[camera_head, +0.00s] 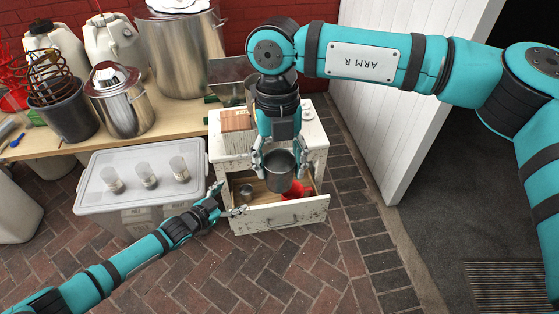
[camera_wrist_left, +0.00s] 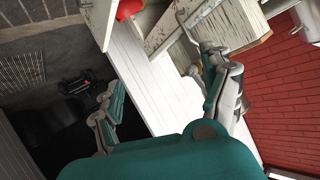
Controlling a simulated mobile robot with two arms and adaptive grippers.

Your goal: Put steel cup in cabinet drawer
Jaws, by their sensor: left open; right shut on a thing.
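The steel cup (camera_head: 280,172) is held upright by my right gripper (camera_head: 279,160), which is shut on it above the open cabinet drawer. The white, worn cabinet (camera_head: 313,143) stands in the middle, with its drawer (camera_head: 285,213) pulled out. A red item (camera_head: 293,191) and a small metal item (camera_head: 246,190) lie in the drawer. My left gripper (camera_head: 226,199) is open and empty at the drawer's left front corner; I cannot tell whether it touches. In the left wrist view its open fingers (camera_wrist_left: 160,85) show, with the drawer front (camera_wrist_left: 215,42) beside one finger.
Left of the cabinet is a grey lidded bin (camera_head: 140,186) with several small jars on top. A wooden table (camera_head: 165,125) behind carries steel pots and plastic jugs. A white door (camera_head: 405,80) stands at right. The brick floor in front of the drawer is clear.

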